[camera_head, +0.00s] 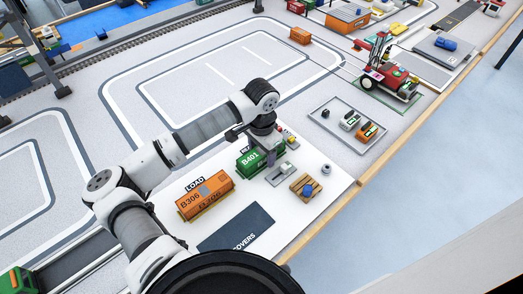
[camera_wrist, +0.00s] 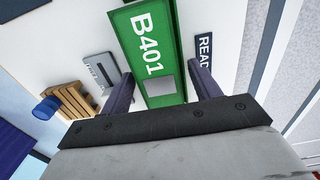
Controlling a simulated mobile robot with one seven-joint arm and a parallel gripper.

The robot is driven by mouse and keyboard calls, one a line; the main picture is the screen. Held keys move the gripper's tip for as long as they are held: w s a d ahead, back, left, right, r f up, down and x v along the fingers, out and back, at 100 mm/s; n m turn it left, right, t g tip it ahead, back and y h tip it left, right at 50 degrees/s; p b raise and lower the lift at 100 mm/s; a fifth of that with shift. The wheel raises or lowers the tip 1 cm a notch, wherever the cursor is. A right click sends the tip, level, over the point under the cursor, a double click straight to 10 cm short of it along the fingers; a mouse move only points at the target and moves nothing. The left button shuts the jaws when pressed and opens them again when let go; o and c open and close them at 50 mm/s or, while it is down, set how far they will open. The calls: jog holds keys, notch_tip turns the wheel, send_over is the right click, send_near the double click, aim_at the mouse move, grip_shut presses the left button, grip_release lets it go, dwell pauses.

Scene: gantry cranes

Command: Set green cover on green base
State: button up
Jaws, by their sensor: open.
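The green container marked B401 (camera_head: 247,162) stands on the white board, close under my gripper (camera_head: 271,152). In the wrist view its green top face (camera_wrist: 146,38) bears the white B401 lettering and a grey square. My open fingers (camera_wrist: 163,75) straddle it there, one on each side, with narrow gaps visible. The top looks like a cover lying in line on a green base, but I cannot tell the seam between the two. The dark pad marked COVERS (camera_head: 236,228) is bare where it shows; my arm hides part of it.
An orange container marked B306 (camera_head: 205,195) stands left of the green one. A grey metal piece (camera_wrist: 101,70) and a wooden pallet with a blue cylinder (camera_wrist: 68,102) lie close by. A tray with small vehicles (camera_head: 347,125) is to the right.

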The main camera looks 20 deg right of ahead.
aim_at(261, 151)
jog(key=shift+r+p, duration=0.2)
jog(key=shift+p, duration=0.1)
notch_tip(261, 151, up, 12)
jog(key=b, duration=0.2)
jog(key=shift+b, duration=0.4)
